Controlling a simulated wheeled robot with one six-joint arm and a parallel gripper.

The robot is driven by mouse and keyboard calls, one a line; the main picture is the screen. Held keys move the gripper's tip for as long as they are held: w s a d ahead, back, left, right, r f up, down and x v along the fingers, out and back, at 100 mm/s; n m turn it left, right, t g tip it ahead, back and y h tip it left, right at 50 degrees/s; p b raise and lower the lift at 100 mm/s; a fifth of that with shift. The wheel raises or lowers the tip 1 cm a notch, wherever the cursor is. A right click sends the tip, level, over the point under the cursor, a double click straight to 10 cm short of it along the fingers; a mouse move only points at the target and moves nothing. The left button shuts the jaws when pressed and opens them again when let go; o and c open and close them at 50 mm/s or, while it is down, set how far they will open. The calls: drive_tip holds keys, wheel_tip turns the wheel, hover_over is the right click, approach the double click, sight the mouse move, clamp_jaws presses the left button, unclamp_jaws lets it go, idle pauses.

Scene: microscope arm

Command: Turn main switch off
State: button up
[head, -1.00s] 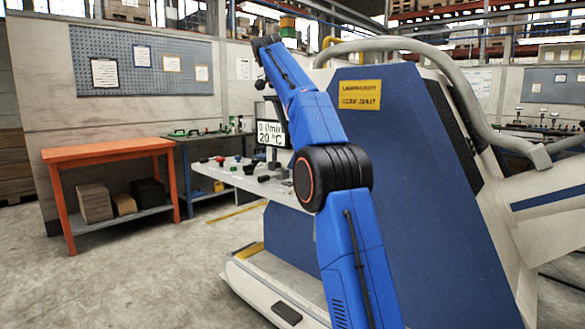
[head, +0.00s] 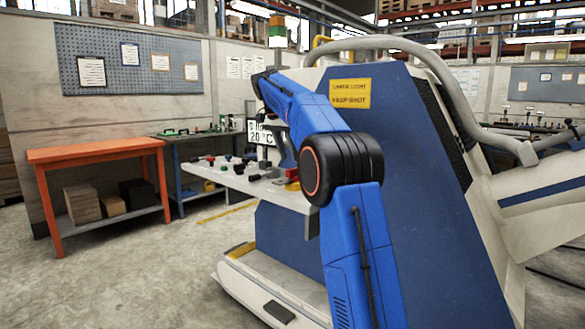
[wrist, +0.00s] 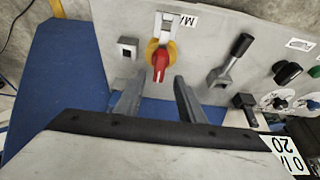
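The main switch (wrist: 160,64) is a red rotary handle on a yellow plate, set in the light grey panel (wrist: 211,50) in the wrist view. Its handle points toward my gripper, tilted slightly. A partly cut label with "MA" is beside it. My gripper (wrist: 159,82) is open, its two grey fingers apart. The fingertips lie just below the handle in the picture, one to each side; contact cannot be told. In the head view, a small red and yellow spot (head: 292,184) beside my arm may be this switch. My fingers are not clear there.
A square socket (wrist: 127,48) is to the left. An orange table (head: 95,150) stands at left in the head view, with open floor before it.

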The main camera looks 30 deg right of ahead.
sight(294, 169)
drive_tip(key=shift+x, duration=3.1)
drive_tip(key=shift+c, duration=0.6)
clamp_jaws()
